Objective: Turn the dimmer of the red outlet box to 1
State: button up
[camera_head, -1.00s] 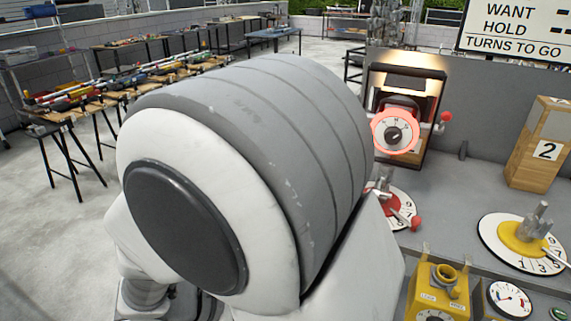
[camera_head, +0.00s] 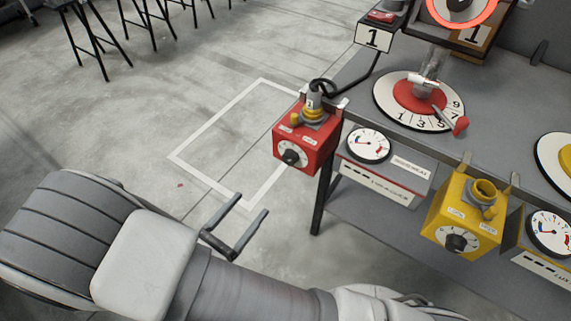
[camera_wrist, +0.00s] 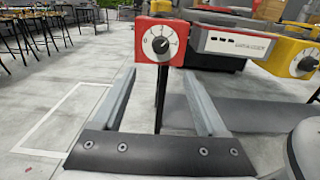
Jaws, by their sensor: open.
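The red outlet box (camera_head: 303,140) hangs at the left front corner of the grey bench, with a plug and a dark cable in its top. Its dimmer (camera_head: 291,157) is a black knob on a white dial on the front face. The wrist view shows the red box (camera_wrist: 143,46) and its dimmer (camera_wrist: 160,45) ahead, above the fingertips. The dial's figures are too small to read surely. My gripper (camera_head: 252,216) is open and empty, in front of the box, to its lower left and apart from it. Its two fingers also show in the wrist view (camera_wrist: 163,88).
A yellow outlet box (camera_head: 462,217) hangs farther right on the bench edge. A gauge panel (camera_head: 383,170) sits between the boxes. A red numbered turntable (camera_head: 420,98) stands on the bench (camera_head: 345,75). A bench leg (camera_head: 322,200) stands below the red box.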

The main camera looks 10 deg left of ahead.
aim_at(287, 161)
jog(key=b+x, duration=0.2)
jog(key=x, duration=1.2)
jog(key=shift+w+d, duration=0.15)
jog(key=shift+w, duration=0.1)
jog(key=shift+r, duration=0.1)
grip_shut()
